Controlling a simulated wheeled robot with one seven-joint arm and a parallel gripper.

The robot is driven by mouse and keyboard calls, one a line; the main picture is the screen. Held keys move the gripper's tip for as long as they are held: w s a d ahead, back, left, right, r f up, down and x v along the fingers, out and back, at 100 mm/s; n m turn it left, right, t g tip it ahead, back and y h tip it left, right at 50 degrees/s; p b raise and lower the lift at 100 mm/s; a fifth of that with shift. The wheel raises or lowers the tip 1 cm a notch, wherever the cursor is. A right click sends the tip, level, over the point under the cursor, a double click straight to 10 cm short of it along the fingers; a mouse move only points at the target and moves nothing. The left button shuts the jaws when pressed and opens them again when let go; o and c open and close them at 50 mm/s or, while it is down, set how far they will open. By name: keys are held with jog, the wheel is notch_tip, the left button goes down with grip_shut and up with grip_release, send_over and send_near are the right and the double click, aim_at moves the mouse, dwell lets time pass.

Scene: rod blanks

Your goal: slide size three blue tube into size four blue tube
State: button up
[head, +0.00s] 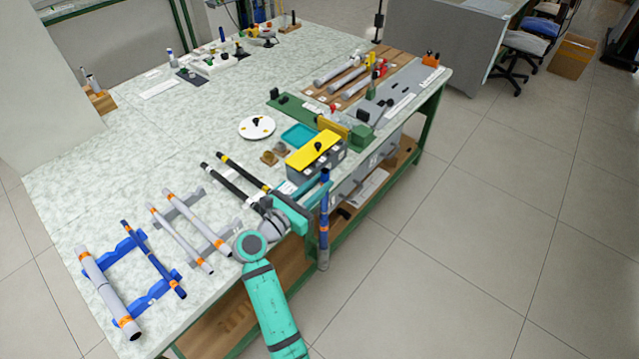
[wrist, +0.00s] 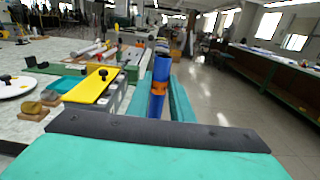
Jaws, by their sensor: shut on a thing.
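My gripper (head: 322,188) is shut on an upright blue tube (head: 324,212) with an orange band, out past the table's front edge. The tube's lower end looks grey; whether that is a second piece cannot be told. In the wrist view the blue tube (wrist: 161,68) stands between the two teal fingers (wrist: 163,95). Another, thinner-looking blue tube (head: 151,256) with orange bands lies across blue supports (head: 127,245) on the table at the left. A thick grey tube (head: 105,290) with orange bands lies to its left. Size marks cannot be read.
Two grey tubes (head: 180,238) with orange bands lie on grey supports, and two black rods (head: 233,186) lie beyond them. A grey box with a yellow top (head: 312,150) stands close behind my gripper. The floor (head: 470,220) to the right is clear.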

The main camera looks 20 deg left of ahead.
jog(key=shift+f, duration=2)
jog(key=o, duration=0.9)
jog(key=v, duration=1)
jog(key=shift+s+a, duration=0.15)
jog(key=shift+s, duration=0.25)
